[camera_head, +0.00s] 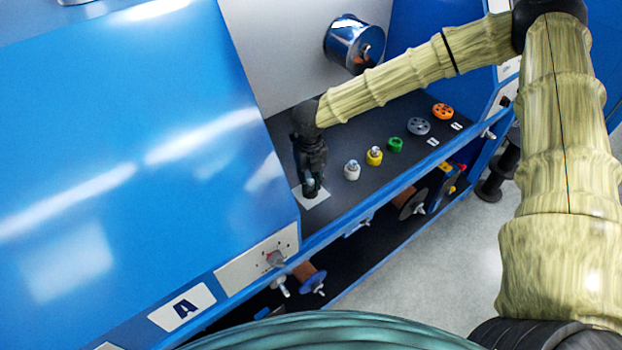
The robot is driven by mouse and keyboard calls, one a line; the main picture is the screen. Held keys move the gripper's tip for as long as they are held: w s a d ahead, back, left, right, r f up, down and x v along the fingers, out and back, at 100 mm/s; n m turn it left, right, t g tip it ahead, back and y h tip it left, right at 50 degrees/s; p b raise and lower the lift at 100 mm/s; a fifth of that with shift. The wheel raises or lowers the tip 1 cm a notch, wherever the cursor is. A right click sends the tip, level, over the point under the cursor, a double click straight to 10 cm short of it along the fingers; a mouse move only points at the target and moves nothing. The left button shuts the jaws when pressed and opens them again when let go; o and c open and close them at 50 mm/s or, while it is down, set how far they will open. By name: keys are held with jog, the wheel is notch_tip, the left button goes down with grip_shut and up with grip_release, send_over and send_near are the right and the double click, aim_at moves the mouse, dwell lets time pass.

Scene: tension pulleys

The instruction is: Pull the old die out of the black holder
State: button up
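My gripper (310,176) points down at the front left of the dark shelf, over a pale square plate (318,200). A small dark part (311,194), apparently the black holder, stands on this plate just below the fingertips. A small silvery spot (309,184) shows between the fingers and the dark part; it may be the old die, but it is too small to be sure. The black fingers blend with the dark part, so I cannot tell whether they are shut on anything.
To the right stand a white piece (351,171), a yellow piece (374,156), a green piece (395,145), a grey pulley (419,126) and an orange pulley (442,111). A shiny cylinder (352,42) juts from the back wall. A blue panel (130,150) borders the shelf's left.

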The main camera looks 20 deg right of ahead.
aim_at(310, 181)
jog(key=shift+r, duration=0.1)
grip_shut()
jog(key=shift+r+p, duration=1.6)
dwell(0.6)
jog(key=shift+r+p, duration=1.7)
jog(key=shift+r, duration=0.25)
